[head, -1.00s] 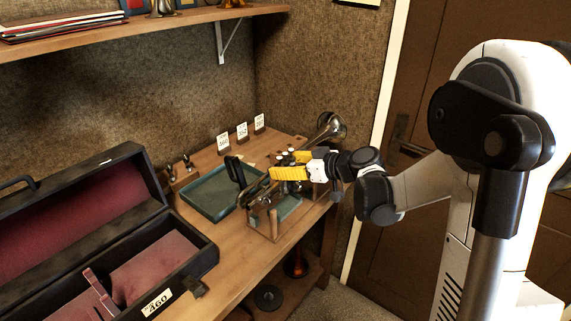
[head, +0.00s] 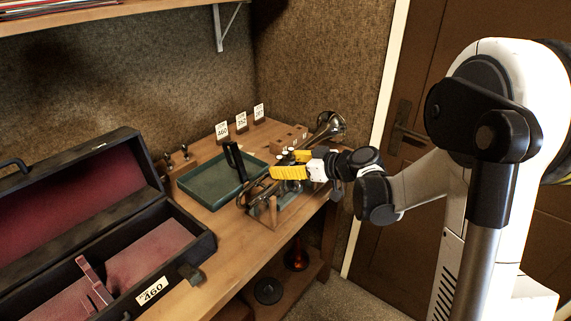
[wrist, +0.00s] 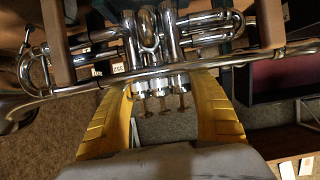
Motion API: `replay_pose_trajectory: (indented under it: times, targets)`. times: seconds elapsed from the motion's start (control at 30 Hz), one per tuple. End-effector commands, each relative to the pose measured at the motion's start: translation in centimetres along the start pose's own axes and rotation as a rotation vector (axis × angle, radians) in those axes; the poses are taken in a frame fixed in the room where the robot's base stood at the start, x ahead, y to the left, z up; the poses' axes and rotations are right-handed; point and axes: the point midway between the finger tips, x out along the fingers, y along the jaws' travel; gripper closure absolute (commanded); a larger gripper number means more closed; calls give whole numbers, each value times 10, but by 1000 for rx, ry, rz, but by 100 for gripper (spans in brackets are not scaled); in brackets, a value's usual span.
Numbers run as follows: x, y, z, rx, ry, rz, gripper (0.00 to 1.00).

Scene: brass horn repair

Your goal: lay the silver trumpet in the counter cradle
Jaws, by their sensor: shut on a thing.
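The silver trumpet (head: 257,193) lies lengthwise above the right end of the counter, its bell (head: 330,125) toward the back right. My yellow-fingered gripper (head: 290,168) is shut on its valve section. In the wrist view the fingers (wrist: 160,85) close around the valves (wrist: 152,40), and the tubing runs across the frame. The counter cradle (head: 273,211) has wooden uprights and stands directly below the trumpet. Its brown uprights also show in the wrist view (wrist: 57,42) on both sides of the valves. I cannot tell whether the trumpet touches the cradle.
An open black case (head: 190,235) with red lining and tag 460 fills the left of the counter. A green tray (head: 207,187) lies left of the cradle. Numbered cards (head: 241,121) and a drilled wooden block (head: 291,136) stand behind. A shelf (head: 100,25) hangs above.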

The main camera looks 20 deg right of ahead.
Motion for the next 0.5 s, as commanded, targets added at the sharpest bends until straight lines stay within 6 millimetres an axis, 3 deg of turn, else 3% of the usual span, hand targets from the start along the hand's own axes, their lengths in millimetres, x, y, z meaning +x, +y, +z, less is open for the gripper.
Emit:
replay_pose_trajectory:
  times: [0.5]
  targets:
    - [2,0,4,0,1,0,73]
